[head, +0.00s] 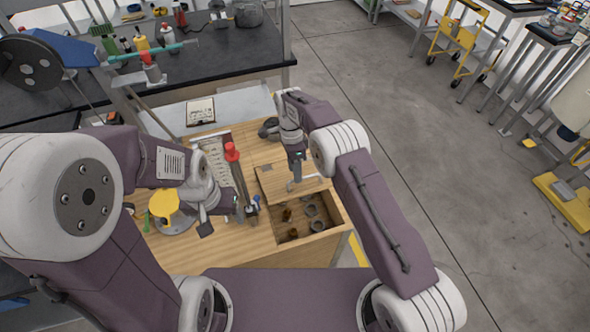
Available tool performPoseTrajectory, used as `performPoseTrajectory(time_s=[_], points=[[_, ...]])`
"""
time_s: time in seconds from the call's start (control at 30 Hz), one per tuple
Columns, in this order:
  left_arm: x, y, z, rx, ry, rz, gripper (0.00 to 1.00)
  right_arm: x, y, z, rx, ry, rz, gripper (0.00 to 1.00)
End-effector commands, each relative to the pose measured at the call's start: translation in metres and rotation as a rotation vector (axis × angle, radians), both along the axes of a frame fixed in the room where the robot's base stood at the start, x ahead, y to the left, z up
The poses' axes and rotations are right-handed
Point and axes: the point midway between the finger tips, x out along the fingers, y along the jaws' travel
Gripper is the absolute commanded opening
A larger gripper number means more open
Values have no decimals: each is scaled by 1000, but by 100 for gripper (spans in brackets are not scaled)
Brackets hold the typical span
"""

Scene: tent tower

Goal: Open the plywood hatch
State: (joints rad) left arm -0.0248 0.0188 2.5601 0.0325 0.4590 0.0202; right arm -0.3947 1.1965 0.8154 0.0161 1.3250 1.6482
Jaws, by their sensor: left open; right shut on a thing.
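The plywood hatch (272,184) is a light wooden panel at the right part of the wooden workbench. It lies beside an uncovered compartment (290,232) that holds several small rings and brown pieces. My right gripper (295,181) comes down from above and is shut at the hatch, by a grey handle-like piece; the exact grip is partly hidden. I cannot tell whether the panel is tilted. My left gripper (240,207) is open, low over the bench to the left of the compartment, close to small upright tools.
A red-topped tool (232,152) and a yellow disc (164,202) are on the bench near my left arm. A black-topped table (235,50) with bottles stands behind. A yellow cart (459,38) stands far off. Open concrete floor (440,170) lies to the right.

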Motion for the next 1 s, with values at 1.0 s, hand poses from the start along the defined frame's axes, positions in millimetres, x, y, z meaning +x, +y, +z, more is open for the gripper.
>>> performPoseTrajectory(time_s=[1.0], points=[[0, 0, 1, 0, 0, 0, 68, 9, 3, 45, 4, -10, 0, 33]])
